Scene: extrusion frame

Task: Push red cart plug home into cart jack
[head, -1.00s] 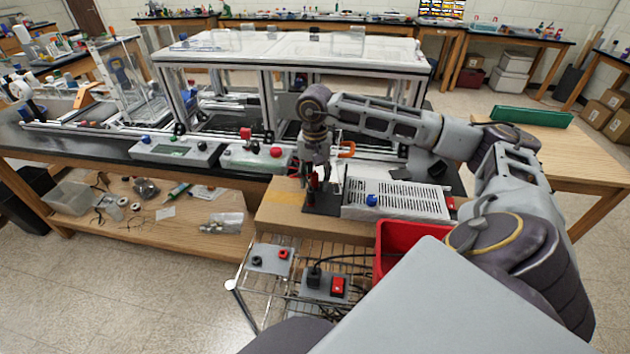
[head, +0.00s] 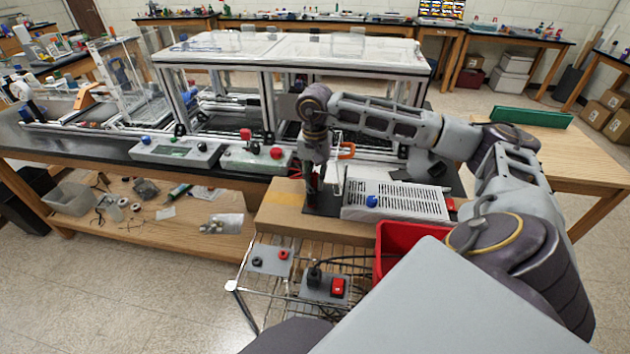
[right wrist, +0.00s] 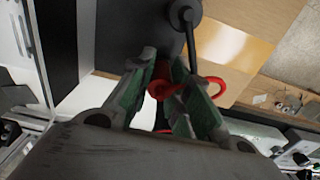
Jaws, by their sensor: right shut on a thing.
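My right gripper (head: 313,188) hangs over the black plate at the left end of the cardboard-coloured box top. In the right wrist view its green-padded fingers (right wrist: 166,85) are shut on the red plug (right wrist: 159,82), whose red lead loops out to the right. In the head view the plug is mostly hidden by the gripper. The cart jack plate (head: 270,259) is grey, with a black jack (head: 258,261) and a red jack (head: 283,255). It lies on the wire cart, below and left of the gripper, well apart from the plug. My left gripper is not in view.
A grey vented box with a blue knob (head: 400,201) stands right of the gripper. A thin stand rod rises close beside the fingers. A red bin (head: 393,238) and a switch box with a red rocker (head: 326,287) are on the cart (head: 240,290).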

